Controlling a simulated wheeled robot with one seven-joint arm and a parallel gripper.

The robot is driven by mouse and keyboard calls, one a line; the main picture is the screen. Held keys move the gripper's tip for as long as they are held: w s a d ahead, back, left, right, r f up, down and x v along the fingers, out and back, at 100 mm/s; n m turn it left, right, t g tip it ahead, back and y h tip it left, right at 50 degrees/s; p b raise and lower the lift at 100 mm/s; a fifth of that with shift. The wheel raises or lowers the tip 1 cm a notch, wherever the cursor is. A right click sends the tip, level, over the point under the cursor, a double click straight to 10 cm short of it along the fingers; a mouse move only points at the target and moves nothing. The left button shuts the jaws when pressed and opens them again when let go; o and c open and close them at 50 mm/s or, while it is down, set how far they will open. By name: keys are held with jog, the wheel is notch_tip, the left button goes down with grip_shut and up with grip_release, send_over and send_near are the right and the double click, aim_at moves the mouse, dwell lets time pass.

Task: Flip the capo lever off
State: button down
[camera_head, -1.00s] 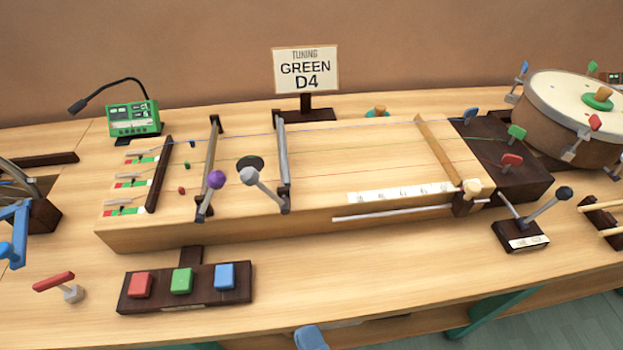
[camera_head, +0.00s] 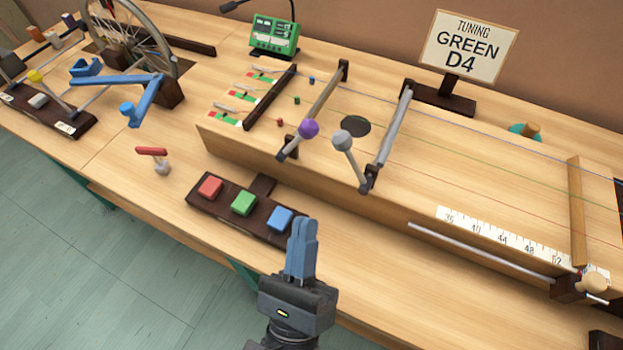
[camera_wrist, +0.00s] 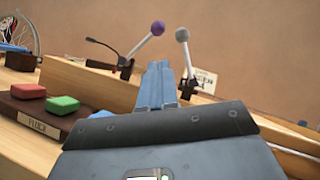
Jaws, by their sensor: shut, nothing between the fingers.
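Two levers stand on bars across the wooden string box (camera_head: 300,185): one with a purple knob (camera_head: 308,129), one with a grey knob (camera_head: 342,140). I cannot tell from labels which is the capo lever. My gripper (camera_head: 303,222) has blue fingers, shut and empty, pointing up in front of the box, below the grey lever. It also shows in the wrist view (camera_wrist: 158,68).
A pedal block with red (camera_head: 210,187), green (camera_head: 243,203) and blue (camera_head: 280,218) buttons lies just left of my gripper. A TUNING GREEN D4 sign (camera_head: 466,48) stands behind the box.

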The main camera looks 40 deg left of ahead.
jog(key=p+x, duration=0.2)
jog(key=x, duration=0.7)
jog(key=shift+w+a+r, duration=0.2)
jog(key=shift+r, duration=0.05)
